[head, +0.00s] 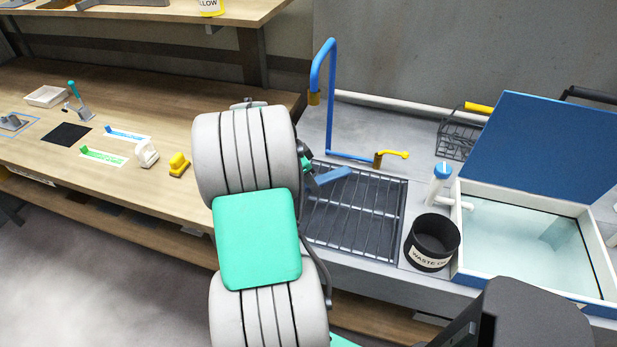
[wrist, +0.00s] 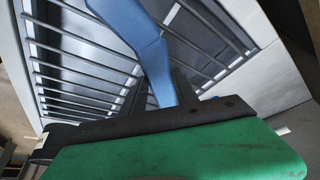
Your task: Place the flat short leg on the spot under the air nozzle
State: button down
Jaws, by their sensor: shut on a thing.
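A blue leg (head: 333,176) shows in my gripper (head: 308,176) in the head view, held over the left part of the metal grate (head: 385,215). In the wrist view the blue leg (wrist: 143,42) extends away from the dark jaws, with the grate's bars (wrist: 85,75) behind it. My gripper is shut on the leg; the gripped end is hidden. The air nozzle (head: 314,97) is a brass tip on a bent blue pipe (head: 331,70), above and behind the leg. I cannot tell whether the leg touches the grate.
An open liquid-filled tank (head: 525,245) is further right. A yellow-handled valve (head: 392,156) stands behind the grate. The wooden bench (head: 60,165) is left.

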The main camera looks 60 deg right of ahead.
jog(key=shift+f, duration=0.2)
jog(key=c, duration=0.9)
grip_release()
jog(key=shift+r, duration=0.1)
